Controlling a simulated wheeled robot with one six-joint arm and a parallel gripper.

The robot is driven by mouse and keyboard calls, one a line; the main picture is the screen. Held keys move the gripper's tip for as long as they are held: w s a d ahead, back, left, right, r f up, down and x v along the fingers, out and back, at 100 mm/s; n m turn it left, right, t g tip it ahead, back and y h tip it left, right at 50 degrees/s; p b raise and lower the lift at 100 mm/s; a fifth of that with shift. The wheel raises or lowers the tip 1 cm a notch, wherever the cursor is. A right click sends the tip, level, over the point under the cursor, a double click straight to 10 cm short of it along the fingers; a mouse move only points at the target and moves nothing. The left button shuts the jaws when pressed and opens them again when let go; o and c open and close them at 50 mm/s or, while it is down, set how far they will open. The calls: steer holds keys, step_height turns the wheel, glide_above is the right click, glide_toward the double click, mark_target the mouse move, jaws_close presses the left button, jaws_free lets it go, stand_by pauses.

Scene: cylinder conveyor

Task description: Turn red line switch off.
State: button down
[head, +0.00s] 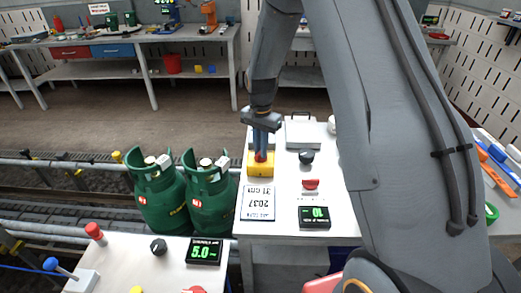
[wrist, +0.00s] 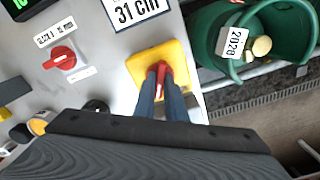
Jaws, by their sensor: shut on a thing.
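My gripper (head: 262,148) points down over the white panel table (head: 283,225) and is shut on a red switch handle (head: 260,157) on a yellow base (head: 260,171). In the wrist view the gripper's two blue-grey fingers (wrist: 161,84) sit on either side of the red handle (wrist: 161,68), low over the yellow base (wrist: 140,66). The fingers hide part of the handle, so I cannot tell its exact angle. Another red knob (head: 311,184) on a small white labelled plate stands apart; it also shows in the wrist view (wrist: 61,58).
Two green gas cylinders (head: 160,195) (head: 211,200) stand on the conveyor just left of the table. A paper reading 31 cm (head: 257,204), a green-digit display (head: 313,216) and a black knob (head: 306,157) are near the switch. A second panel (head: 130,265) stands front left.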

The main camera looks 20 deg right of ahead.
steer(key=shift+m, duration=1.5)
steer(key=c, duration=1.8)
jaws_free()
steer(key=shift+r, duration=0.1)
step_height(320, 180, up, 8)
steer(key=shift+f+b, duration=0.15)
steer(key=shift+b, duration=1.05)
